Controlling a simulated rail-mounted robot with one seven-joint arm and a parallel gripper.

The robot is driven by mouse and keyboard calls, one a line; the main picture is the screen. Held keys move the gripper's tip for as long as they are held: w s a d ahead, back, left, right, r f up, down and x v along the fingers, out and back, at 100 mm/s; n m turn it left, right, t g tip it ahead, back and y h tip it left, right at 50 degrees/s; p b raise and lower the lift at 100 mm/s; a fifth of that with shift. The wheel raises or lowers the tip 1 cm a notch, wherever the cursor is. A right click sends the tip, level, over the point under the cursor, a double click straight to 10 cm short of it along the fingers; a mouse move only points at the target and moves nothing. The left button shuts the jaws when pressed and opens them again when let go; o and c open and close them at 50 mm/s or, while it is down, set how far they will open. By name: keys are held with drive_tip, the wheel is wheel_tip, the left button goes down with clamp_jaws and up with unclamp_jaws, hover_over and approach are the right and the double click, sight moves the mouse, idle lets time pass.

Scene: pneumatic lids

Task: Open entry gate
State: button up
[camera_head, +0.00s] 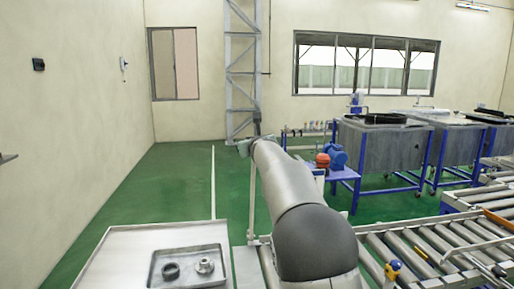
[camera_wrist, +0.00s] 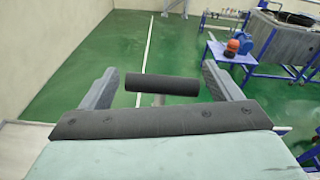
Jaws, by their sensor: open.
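A black cylindrical handle (camera_wrist: 162,85) on a thin grey stem shows in the wrist view, lying crosswise between the two open fingers of my gripper (camera_wrist: 160,78). There is a gap between the handle and each finger. In the head view my gripper (camera_head: 246,146) is at the far end of my arm, small and partly hidden by it. A thin upright bar (camera_head: 252,200) stands beside my arm, its foot near the left end of the roller conveyor. I cannot clearly make out a gate panel.
A metal table (camera_head: 120,262) with a shallow tray (camera_head: 219,268) holding two small round parts stands at the lower left. A roller conveyor (camera_head: 420,245) runs at the lower right. A blue-framed stand with a motor (camera_head: 334,156) and grey tanks (camera_head: 375,150) are behind. Green floor is clear left.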

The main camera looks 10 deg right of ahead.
drive_tip(key=s+r+b, duration=0.2)
drive_tip(key=s, duration=1.5)
drive_tip(key=shift+a+r, duration=0.2)
drive_tip(key=s+d+f+m+g+h, duration=0.2)
drive_tip(key=s+d+f+m+g, duration=0.2)
drive_tip(key=s+f+m, duration=0.65)
drive_tip(key=s+d+f+m+g+h, duration=0.35)
drive_tip(key=s+f+m, duration=0.35)
drive_tip(key=m, duration=0.6)
drive_tip(key=s+a+f+m+g+y, duration=0.2)
drive_tip(key=s+a+f+m+g, duration=0.2)
drive_tip(key=s+f+m, duration=0.3)
drive_tip(key=s+a+f+m+g+y, duration=0.3)
drive_tip(key=s+f+m, duration=0.4)
drive_tip(key=s+f, duration=0.3)
drive_tip(key=s+a+g, duration=0.1)
drive_tip(key=s, duration=0.3)
drive_tip(key=shift+s+y, duration=0.15)
drive_tip(key=shift+y, duration=0.2)
